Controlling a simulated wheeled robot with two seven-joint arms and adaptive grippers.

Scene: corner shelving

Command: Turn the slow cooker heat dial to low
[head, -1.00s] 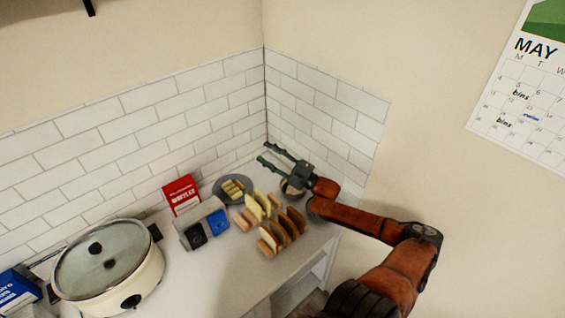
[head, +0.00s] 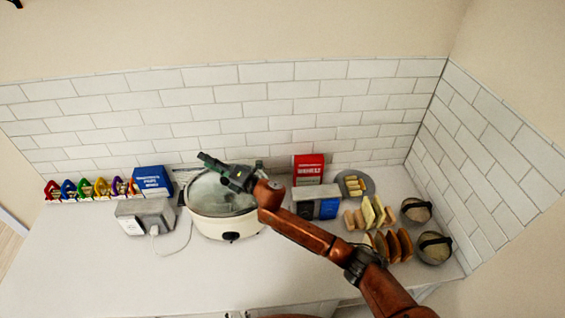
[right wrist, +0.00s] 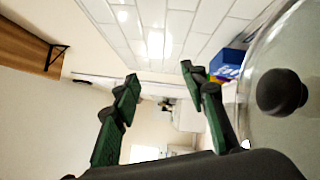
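The slow cooker (head: 208,221) is cream-coloured and stands on the white counter with its glass lid on. Its lid and black knob also show at the right of the right wrist view (right wrist: 281,92). The dark heat dial (head: 231,236) is on the cooker's front, low down; its setting is too small to read. My right gripper (head: 207,163) is above the cooker's lid in the head view and hides part of it. In the right wrist view its two green fingers (right wrist: 160,74) are spread apart with nothing between them. My left gripper is not in view.
A grey socket box (head: 146,215) with a white cord is left of the cooker. A blue box (head: 152,181) and coloured clips stand behind it. A red box (head: 308,168), toast racks (head: 395,245) and round jars (head: 434,248) are to the right.

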